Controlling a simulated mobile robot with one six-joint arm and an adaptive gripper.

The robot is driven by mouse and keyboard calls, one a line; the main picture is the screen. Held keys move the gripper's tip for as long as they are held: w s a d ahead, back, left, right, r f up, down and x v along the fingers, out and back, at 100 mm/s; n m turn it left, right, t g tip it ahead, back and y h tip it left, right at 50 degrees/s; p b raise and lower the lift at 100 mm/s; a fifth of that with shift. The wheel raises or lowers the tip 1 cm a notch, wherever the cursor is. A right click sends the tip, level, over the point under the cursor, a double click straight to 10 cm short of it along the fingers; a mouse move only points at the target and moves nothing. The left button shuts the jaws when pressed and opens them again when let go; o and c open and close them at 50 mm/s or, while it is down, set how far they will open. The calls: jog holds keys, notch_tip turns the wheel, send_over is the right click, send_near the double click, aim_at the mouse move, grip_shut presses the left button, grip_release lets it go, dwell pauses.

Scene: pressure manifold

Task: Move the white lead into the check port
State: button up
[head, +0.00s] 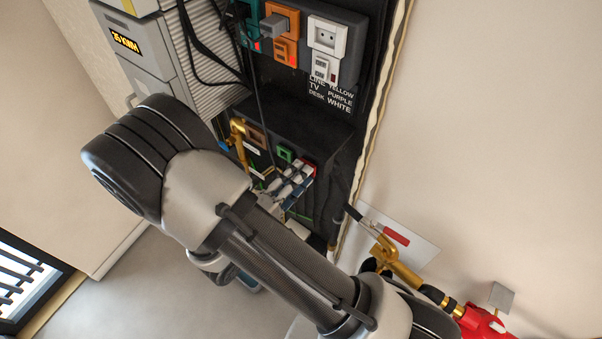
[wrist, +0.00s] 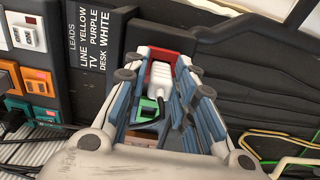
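The white lead's plug (wrist: 160,74) sits between my fingertips at the red port (wrist: 165,54) in the wrist view. My gripper (wrist: 162,78) has a finger against each side of the plug and appears shut on it. In the head view my gripper (head: 297,174) is at the right end of the low black box, by the red port (head: 311,168). The green port (wrist: 148,109) and a brown port (wrist: 143,138) show between my fingers. How deep the plug sits in the red port is hidden. No port is legibly marked as the check port.
Teal, orange (head: 281,21) and white (head: 327,36) sockets sit on the panel above, by a printed lead list (head: 331,95). A brass fitting (head: 238,135) stands left of the ports. Dark cables hang at upper left. A brass valve (head: 392,258) with red handle is lower right.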

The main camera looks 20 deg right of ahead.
grip_shut()
jog(key=shift+a, duration=0.1)
dwell(0.3)
jog(key=shift+b+v, duration=1.05)
jog(key=shift+v, duration=1.9)
